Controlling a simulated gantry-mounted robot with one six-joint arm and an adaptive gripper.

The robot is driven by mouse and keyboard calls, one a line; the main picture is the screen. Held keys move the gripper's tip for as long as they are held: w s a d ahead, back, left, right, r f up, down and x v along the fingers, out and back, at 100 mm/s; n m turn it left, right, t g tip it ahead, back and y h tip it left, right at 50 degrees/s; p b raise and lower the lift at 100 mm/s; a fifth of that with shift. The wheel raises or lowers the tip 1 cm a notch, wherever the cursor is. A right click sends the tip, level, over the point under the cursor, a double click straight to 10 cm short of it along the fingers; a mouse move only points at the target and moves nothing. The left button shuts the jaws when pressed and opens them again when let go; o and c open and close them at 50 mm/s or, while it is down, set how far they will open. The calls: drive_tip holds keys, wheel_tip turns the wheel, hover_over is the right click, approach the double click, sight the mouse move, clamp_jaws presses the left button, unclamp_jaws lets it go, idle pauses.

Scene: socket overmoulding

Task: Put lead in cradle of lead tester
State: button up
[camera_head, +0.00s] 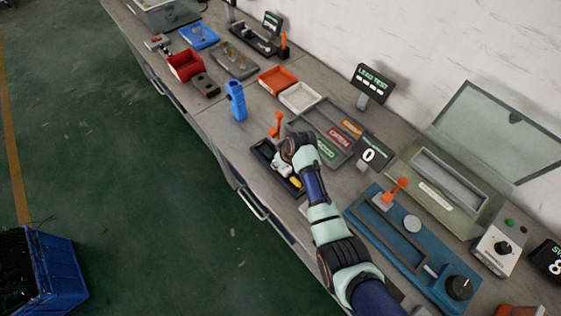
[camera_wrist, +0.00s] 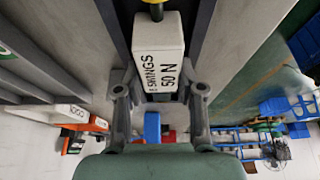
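A dark tray-like fixture (camera_head: 262,152) with an orange lever (camera_head: 276,126) stands near the front edge of the bench. I take it to be the lead tester, though no name shows on it. My gripper (camera_head: 284,166) is over it and hides much of it in the head view. A yellow part (camera_head: 295,183) shows beside my gripper. In the wrist view a white block (camera_wrist: 160,50) marked "50 N" lies ahead. My gripper's fingers (camera_wrist: 160,92) are apart at its lower end; I cannot tell if they touch it. I cannot pick out the lead or the cradle.
The "LEAD TEST" display (camera_head: 372,82) and a display reading 0 (camera_head: 370,155) stand behind. A sorting tray (camera_head: 325,128) lies just beyond my arm. A blue stand (camera_head: 236,100) is to the left. A blue fixture (camera_head: 375,230) lies to the right.

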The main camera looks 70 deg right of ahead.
drive_tip(key=o, duration=0.3)
drive_tip(key=shift+o, duration=0.2)
drive_tip(key=p+v, duration=0.3)
drive_tip(key=v, duration=0.9)
drive_tip(key=shift+r+p, duration=0.15)
drive_tip(key=shift+p, duration=0.2)
